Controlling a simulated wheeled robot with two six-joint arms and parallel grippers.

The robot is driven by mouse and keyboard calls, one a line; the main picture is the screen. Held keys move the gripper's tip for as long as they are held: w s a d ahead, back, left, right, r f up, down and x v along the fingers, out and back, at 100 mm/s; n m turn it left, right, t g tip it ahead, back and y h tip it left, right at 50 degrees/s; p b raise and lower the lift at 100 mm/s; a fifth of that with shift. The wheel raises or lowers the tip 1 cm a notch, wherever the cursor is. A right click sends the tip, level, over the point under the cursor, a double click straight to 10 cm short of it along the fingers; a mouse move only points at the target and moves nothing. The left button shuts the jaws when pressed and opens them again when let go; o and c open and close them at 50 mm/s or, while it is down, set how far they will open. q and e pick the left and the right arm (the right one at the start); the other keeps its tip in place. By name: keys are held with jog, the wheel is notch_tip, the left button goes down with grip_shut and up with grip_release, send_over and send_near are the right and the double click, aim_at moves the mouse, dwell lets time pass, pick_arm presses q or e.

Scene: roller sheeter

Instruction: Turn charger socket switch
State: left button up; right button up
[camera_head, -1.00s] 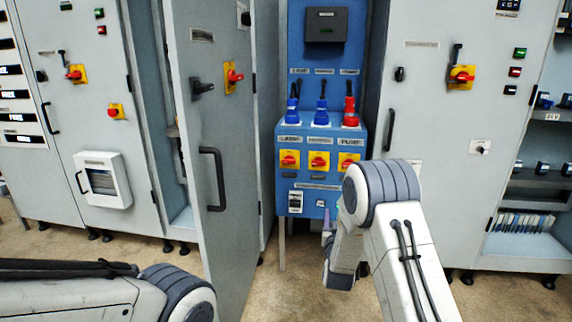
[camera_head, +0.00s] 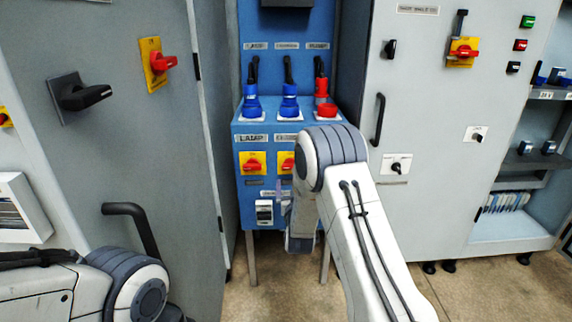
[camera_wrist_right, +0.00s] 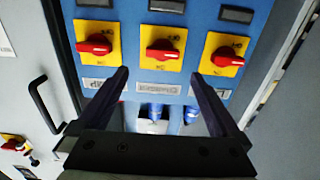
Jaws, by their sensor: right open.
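A blue socket panel (camera_head: 263,135) stands in the middle of the head view. Below its plugs are yellow plates with red rotary switches: a left one (camera_head: 253,162) under a label reading LAMP, and a middle one (camera_head: 286,162) partly behind my right arm. The right one is hidden there. The right wrist view appears upside down and shows three red handles: left (camera_wrist_right: 95,45), middle (camera_wrist_right: 162,50) and right (camera_wrist_right: 226,58). All lie about crosswise. My right gripper (camera_wrist_right: 159,73) is open and empty, its fingers on either side below the middle handle. My left gripper is out of view.
Blue plugs (camera_head: 289,105) and a red plug (camera_head: 325,98) sit above the switches. A grey cabinet door (camera_head: 120,140) with a black handle stands close at left. A grey cabinet (camera_head: 425,170) flanks the panel at right. Bare floor (camera_head: 480,295) shows at lower right.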

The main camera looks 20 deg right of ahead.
aim_at(291, 167)
jog(key=x, duration=0.3)
jog(key=b+x, duration=0.1)
jog(key=x, duration=0.5)
jog(key=shift+w+a+f, duration=0.1)
jog(key=shift+w+a, duration=0.15)
jog(key=shift+w, duration=0.05)
jog(key=shift+w+d, duration=0.25)
jog(key=shift+w, duration=0.25)
jog(key=c, duration=1.2)
